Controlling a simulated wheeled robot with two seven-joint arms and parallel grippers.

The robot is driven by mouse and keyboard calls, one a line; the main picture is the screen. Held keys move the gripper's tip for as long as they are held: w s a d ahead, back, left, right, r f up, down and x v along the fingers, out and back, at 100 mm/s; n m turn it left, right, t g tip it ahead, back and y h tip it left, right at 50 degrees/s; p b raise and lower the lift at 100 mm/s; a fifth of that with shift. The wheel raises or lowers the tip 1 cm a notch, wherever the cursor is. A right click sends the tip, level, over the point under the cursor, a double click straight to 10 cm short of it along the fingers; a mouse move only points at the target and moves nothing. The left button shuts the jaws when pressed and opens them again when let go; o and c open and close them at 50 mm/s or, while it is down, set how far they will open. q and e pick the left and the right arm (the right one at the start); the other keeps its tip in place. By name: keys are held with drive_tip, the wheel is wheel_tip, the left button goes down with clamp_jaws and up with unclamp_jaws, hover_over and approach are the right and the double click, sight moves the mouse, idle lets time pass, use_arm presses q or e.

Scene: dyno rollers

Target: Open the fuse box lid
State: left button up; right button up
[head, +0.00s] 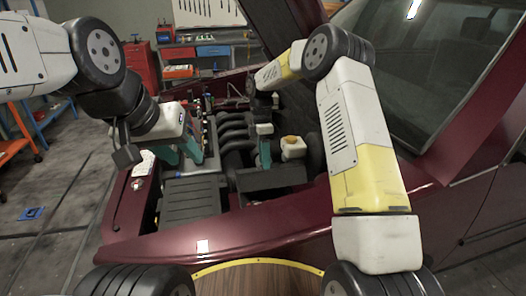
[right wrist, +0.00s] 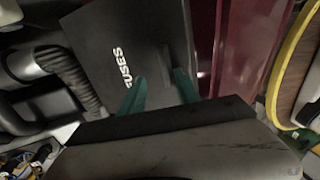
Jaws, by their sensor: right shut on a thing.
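The fuse box lid (right wrist: 112,55) is a dark panel with white "FUSES" lettering, large in the right wrist view. I cannot tell whether the lid is raised. My left gripper (head: 181,152) hangs over the left of the engine bay, fingers apart and empty.
The dark red car's front fender (head: 225,230) lies between me and the bay. A black engine cover (head: 190,200) sits left of the box, and a white reservoir with a yellow cap (head: 293,146) stands close to the right gripper. The raised hood (head: 285,30) is behind.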

drive_tip(key=shift+r, duration=0.1)
drive_tip(key=v, duration=0.7)
drive_tip(key=shift+r, duration=0.3)
